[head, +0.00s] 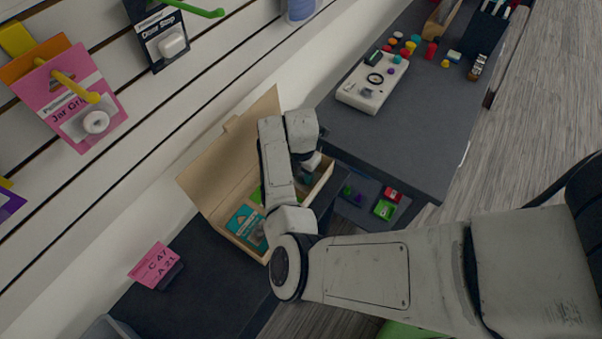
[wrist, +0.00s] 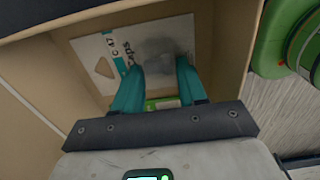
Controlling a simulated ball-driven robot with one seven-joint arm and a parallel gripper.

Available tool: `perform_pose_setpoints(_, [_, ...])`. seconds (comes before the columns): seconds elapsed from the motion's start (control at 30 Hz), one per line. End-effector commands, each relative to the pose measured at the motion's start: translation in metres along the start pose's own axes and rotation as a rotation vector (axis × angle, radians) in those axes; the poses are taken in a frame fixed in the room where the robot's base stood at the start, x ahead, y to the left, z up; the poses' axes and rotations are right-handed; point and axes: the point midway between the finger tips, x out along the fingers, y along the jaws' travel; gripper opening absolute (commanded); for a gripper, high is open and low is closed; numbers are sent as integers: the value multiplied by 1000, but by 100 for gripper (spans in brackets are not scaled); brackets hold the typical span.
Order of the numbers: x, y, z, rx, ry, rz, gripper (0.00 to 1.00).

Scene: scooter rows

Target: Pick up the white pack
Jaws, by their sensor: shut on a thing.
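The white pack (wrist: 92,52) is a flat pale card with dark lettering, a teal band and a triangular cut-out; a blurred grey part shows between the finger ends. In the wrist view my gripper (wrist: 160,68) has its two teal fingers shut on the pack, inside the cardboard box (wrist: 227,45). There the pack is hidden or cannot be told apart from my gripper.
A green pack (wrist: 162,103) lies low between my fingers in the wrist view. A teal pack (head: 246,226) lies in the box's near end. A green round object (wrist: 285,38) stands outside the box at right. A dark table (head: 400,125) stands to the right; slatted wall at left.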

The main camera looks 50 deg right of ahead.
Motion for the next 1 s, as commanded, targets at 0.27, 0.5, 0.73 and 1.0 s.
perform_pose_setpoints(0.27, [2, 0, 0, 0, 2, 0, 9])
perform_pose_setpoints(0.5, [-10, -1, 1, 1, -1, 0, 9])
perform_pose_setpoints(0.73, [-54, 0, 0, 0, -3, 2, 9])
perform_pose_setpoints(1.0, [-92, 0, 0, 0, 0, 1, 9])
